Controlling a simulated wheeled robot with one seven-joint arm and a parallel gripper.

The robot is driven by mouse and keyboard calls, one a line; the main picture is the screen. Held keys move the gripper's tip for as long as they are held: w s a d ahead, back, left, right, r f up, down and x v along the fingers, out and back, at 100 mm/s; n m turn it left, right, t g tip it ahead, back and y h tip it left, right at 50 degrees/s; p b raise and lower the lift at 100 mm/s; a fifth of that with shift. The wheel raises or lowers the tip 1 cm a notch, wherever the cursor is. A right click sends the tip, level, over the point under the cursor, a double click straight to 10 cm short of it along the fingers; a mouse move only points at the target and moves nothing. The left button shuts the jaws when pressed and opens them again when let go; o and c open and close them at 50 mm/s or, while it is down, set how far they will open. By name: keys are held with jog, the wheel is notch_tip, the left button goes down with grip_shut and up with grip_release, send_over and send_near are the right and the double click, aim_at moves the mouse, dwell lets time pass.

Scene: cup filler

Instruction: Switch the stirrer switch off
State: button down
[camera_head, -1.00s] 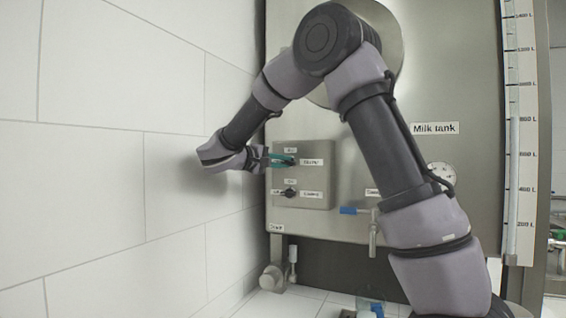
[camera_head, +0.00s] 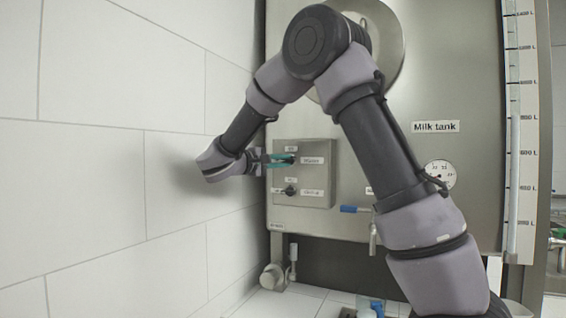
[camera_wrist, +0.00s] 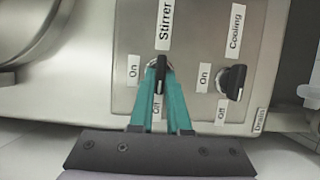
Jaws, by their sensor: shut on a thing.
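The stirrer switch (camera_wrist: 161,66) is a black knob on a grey metal panel, with the label "Stirrer" (camera_wrist: 165,25) along one side of it. "On" (camera_wrist: 133,69) and "Off" (camera_wrist: 157,108) labels stand around it. My gripper (camera_wrist: 160,72) has its two teal fingers closed together on the knob, hiding part of it. In the head view my gripper (camera_head: 284,160) reaches the panel's upper switch from the left. The knob's exact angle is hard to tell behind the fingertips.
The cooling switch (camera_wrist: 232,81), another black knob, sits beside it; in the head view it is the lower one (camera_head: 290,190). The white tiled wall (camera_head: 90,190) is close to my wrist on the left. A blue-handled valve (camera_head: 350,209) is lower right of the panel.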

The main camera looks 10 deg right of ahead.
jog(key=c, duration=0.9)
grip_release()
jog(key=v, duration=1.1)
jog(key=shift+w, duration=0.15)
